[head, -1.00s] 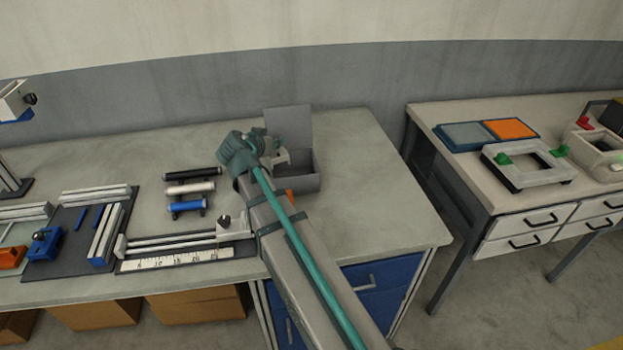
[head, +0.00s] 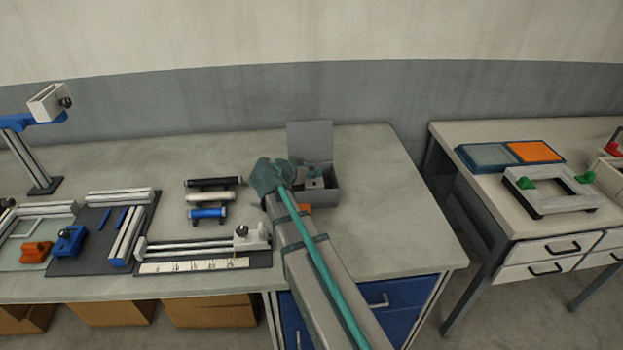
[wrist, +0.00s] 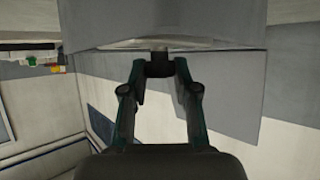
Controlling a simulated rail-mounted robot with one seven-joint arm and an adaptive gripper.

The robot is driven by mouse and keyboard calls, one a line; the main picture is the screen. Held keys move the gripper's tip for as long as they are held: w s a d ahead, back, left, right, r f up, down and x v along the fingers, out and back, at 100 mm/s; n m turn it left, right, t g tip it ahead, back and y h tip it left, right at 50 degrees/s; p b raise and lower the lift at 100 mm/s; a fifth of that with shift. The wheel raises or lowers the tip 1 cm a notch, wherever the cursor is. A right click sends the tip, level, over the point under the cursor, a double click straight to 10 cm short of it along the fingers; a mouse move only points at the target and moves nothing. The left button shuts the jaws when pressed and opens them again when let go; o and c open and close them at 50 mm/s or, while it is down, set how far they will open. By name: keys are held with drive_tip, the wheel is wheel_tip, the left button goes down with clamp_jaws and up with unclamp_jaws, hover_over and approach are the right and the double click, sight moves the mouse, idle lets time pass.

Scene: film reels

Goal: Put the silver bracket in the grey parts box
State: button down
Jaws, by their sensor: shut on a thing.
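The grey parts box (head: 326,196) stands on the workbench with its lid (head: 310,141) raised at the back. The small pale silver bracket (head: 314,183) shows at the box's opening, beside my gripper (head: 302,173). My gripper is shut on the bracket, and its fingers are small and partly hidden by my arm in the head view. I cannot tell whether the bracket touches the box floor.
Left of the box lie several rollers (head: 214,183) and a rail with a ruler (head: 195,265). An orange thing (head: 304,207) shows at the box's front. Bare bench (head: 375,185) lies to the right. A second table holds a frame with green knobs (head: 545,205).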

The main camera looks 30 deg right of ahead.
sight(311, 179)
drive_tip(key=shift+f+p, duration=0.35)
drive_tip(key=shift+f, duration=1.4)
drive_tip(key=shift+f, duration=0.1)
drive_tip(key=c, duration=0.9)
unclamp_jaws()
drive_tip(key=shift+a, duration=0.1)
drive_tip(key=b+v, duration=0.2)
drive_tip(key=v, duration=1)
drive_tip(key=shift+b, duration=0.4)
